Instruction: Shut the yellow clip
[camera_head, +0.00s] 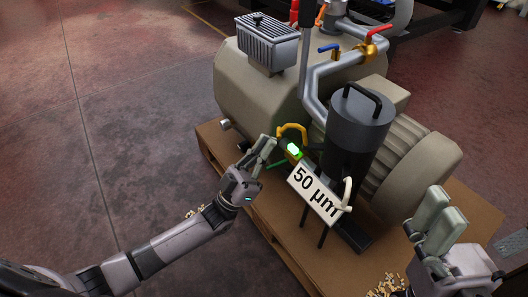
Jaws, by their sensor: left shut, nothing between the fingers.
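The yellow clip (292,127) shows in the head view as a raised arch beside a glowing green light, left of the dark cylindrical canister (355,125). Whether it is latched is too small to tell. My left gripper (270,141) is shut and empty, its fingertips just left of the clip; I cannot tell whether they touch it. My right gripper (440,212) is at the lower right, apart from the clip, with its fingers pointing up and close together; whether they are shut is unclear.
A white "50 µm" sign (316,193) and a pale curved handle (347,194) are right below the clip. The beige tank (238,85) and metal pipes stand behind. All rests on a brown pallet board (280,232). The floor (130,120) at left is clear.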

